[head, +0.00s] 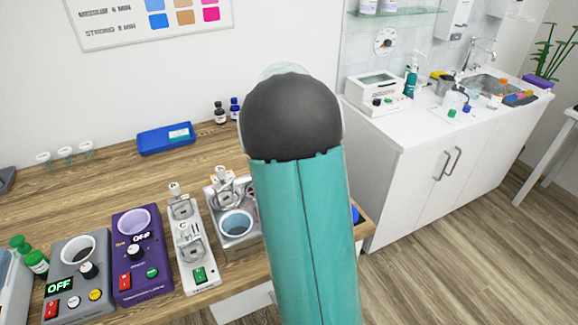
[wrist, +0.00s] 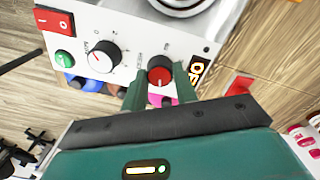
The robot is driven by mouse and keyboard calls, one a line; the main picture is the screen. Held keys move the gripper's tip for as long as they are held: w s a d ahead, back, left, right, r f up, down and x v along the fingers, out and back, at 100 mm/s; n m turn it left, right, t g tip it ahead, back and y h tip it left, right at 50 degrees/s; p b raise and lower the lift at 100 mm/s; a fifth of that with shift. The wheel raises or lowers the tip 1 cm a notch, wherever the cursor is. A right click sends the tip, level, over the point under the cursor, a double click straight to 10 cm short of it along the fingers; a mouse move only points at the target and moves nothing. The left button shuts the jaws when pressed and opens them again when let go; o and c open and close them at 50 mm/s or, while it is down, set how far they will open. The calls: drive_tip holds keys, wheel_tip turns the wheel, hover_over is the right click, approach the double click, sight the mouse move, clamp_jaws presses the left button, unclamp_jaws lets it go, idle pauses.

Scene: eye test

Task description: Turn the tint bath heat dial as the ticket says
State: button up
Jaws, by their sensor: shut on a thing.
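In the wrist view a white control panel (wrist: 128,45) carries a red-capped dial (wrist: 160,70) with a white pointer mark. My gripper (wrist: 160,82) is shut on this red dial, one green finger on each side. Left of it is a black dial (wrist: 103,57) with a white face and scale marks. A small display with orange characters (wrist: 197,70) sits right of the red dial; I cannot read it surely. The dial labels are too small to read. In the head view my arm hides the gripper and the red dial. I see no readable ticket.
The panel also has a red rocker switch (wrist: 54,19) and a green button (wrist: 64,58). In the head view a grey unit (head: 77,270), a purple unit (head: 140,270) and a metal-topped unit (head: 236,238) stand on the wooden bench. A wall chart (head: 150,18) hangs behind.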

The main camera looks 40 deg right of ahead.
drive_tip(key=shift+m, duration=1.6)
drive_tip(key=o, duration=1)
drive_tip(key=r, duration=1.4)
drive_tip(key=shift+w, duration=0.25)
